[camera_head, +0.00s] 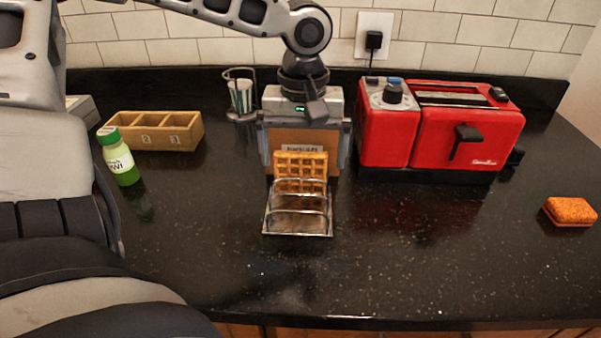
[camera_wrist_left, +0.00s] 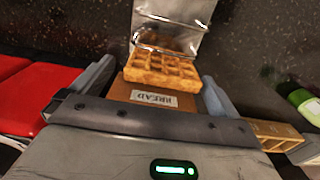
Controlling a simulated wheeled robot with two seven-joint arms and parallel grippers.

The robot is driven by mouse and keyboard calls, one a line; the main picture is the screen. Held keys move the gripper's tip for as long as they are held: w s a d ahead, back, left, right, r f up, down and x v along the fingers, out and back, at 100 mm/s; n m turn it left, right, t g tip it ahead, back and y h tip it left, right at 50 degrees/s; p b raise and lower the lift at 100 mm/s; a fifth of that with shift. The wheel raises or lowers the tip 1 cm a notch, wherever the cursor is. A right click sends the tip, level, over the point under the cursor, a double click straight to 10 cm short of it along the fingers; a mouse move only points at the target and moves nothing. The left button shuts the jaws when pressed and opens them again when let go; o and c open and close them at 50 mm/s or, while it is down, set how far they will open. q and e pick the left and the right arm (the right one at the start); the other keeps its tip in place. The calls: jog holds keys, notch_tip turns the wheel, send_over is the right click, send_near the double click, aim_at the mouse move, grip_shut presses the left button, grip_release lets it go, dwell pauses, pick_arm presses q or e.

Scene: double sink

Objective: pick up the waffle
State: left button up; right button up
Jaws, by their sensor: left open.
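The golden waffle (camera_head: 300,165) stands upright at the back of a metal wire rack (camera_head: 298,222) on the counter. My left gripper (camera_head: 305,156) is open, pointing down just behind the waffle, with one finger at each side of a brown box labelled BREAD (camera_head: 288,140). I cannot tell whether a finger touches the box. The waffle's lower part is partly hidden by the rack's wires. My right gripper is not in view.
A red toaster (camera_head: 466,138) stands close on the right, and an orange sponge (camera_head: 570,211) lies at far right. On the left are a wooden compartment box (camera_head: 152,133), a green bottle (camera_head: 121,160) and a wire holder with a striped cup (camera_head: 240,95). The front counter is clear.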

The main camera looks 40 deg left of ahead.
aim_at(301, 173)
pick_arm(q)
jog(key=f, duration=0.4)
jog(key=shift+s+a+f, duration=0.1)
jog(key=shift+s+f, duration=0.05)
jog(key=shift+s, duration=0.05)
jog(key=c, duration=0.7)
